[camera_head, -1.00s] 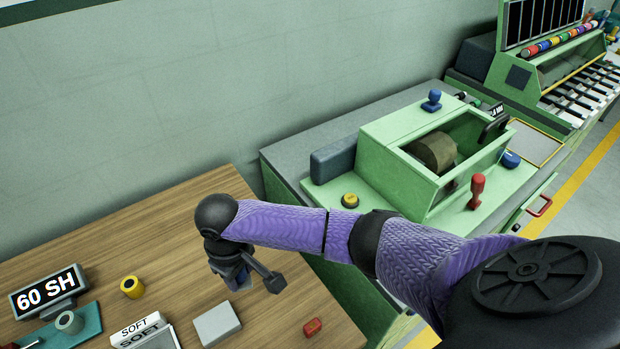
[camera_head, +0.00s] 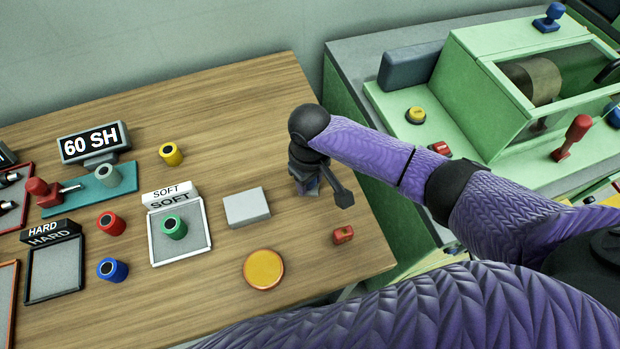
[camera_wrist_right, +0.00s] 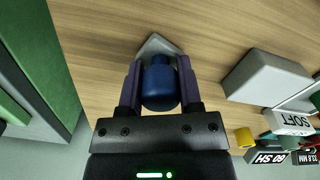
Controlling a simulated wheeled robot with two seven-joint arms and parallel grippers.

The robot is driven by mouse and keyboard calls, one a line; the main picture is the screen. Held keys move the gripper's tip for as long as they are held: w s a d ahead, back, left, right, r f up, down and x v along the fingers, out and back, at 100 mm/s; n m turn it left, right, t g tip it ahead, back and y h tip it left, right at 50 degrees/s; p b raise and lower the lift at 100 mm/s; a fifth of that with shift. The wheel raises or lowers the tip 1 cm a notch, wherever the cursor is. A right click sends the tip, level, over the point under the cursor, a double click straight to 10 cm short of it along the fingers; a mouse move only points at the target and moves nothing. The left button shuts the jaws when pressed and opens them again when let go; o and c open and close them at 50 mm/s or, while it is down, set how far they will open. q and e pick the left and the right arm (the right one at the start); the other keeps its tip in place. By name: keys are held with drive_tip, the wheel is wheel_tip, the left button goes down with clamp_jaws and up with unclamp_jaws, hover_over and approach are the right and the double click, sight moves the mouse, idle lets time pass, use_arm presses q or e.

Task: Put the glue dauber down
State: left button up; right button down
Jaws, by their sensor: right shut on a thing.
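My right gripper (camera_head: 308,190) is low over the right part of the wooden table, pointing down. In the right wrist view its two fingers (camera_wrist_right: 160,85) are shut on a rounded blue piece (camera_wrist_right: 160,88), which looks like the handle of the glue dauber. A grey pointed piece (camera_wrist_right: 157,45) shows just beyond the blue handle; I cannot tell whether it is part of the dauber or a rest under it. In the head view the gripper mostly hides the dauber, and whether it touches the table is unclear. My left gripper is out of view.
A grey block (camera_head: 247,207) lies left of the gripper, and a small red piece (camera_head: 343,235) lies nearer the front edge. An amber disc (camera_head: 263,269), the SOFT tray (camera_head: 206,246) and several coloured rollers stand farther left. A green machine (camera_head: 470,75) stands right. Bare wood (camera_head: 235,110) lies behind.

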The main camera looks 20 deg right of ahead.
drive_tip(key=shift+f, duration=0.1)
drive_tip(key=shift+c, duration=1.4)
unclamp_jaws()
wheel_tip(320, 180, up, 12)
drive_tip(key=p, duration=0.4)
drive_tip(key=shift+f, duration=0.2)
drive_tip(key=shift+r, duration=0.35)
